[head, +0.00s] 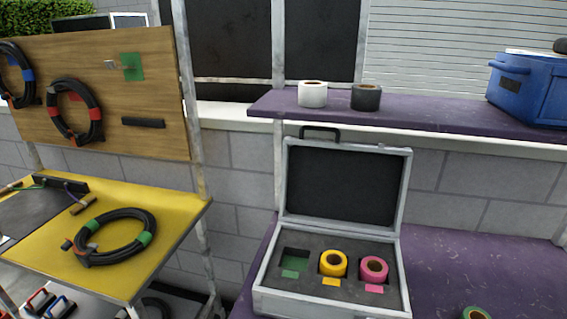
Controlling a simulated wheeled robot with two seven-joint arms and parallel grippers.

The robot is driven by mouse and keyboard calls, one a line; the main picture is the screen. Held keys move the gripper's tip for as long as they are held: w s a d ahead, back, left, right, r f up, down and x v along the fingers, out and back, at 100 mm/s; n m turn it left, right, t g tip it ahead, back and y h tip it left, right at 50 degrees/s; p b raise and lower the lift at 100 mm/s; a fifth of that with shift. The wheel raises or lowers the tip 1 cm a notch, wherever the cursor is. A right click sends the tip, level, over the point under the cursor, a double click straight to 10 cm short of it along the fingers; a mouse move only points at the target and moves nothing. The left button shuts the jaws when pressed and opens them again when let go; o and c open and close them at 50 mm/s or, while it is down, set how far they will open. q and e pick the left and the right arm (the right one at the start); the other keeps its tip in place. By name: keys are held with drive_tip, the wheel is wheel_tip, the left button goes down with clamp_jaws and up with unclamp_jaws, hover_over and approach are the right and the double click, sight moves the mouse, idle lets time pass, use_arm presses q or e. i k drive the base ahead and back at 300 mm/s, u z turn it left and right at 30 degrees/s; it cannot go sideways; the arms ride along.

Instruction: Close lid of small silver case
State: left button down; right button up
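The small silver case (333,303) stands open on the lower purple shelf. Its lid (345,185) is raised nearly upright at the back, with a dark inner panel and a black handle (319,131) on top. Inside, in dark foam, sit a yellow tape roll (333,263) and a pink tape roll (374,269). The left slot, by a green label (291,274), is empty. Neither of my grippers shows in the head view.
A green tape roll (476,314) lies right of the case. A white roll (312,94), a black roll (366,97) and a blue box (530,90) stand on the upper shelf (440,113). A yellow table (180,215) with a coiled cable (115,238) is at left.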

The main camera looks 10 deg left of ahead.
sight(360, 188)
drive_tip(key=k, duration=0.5)
drive_tip(key=u, duration=1.25)
drive_tip(key=i, duration=1.1)
drive_tip(key=z, duration=2.45)
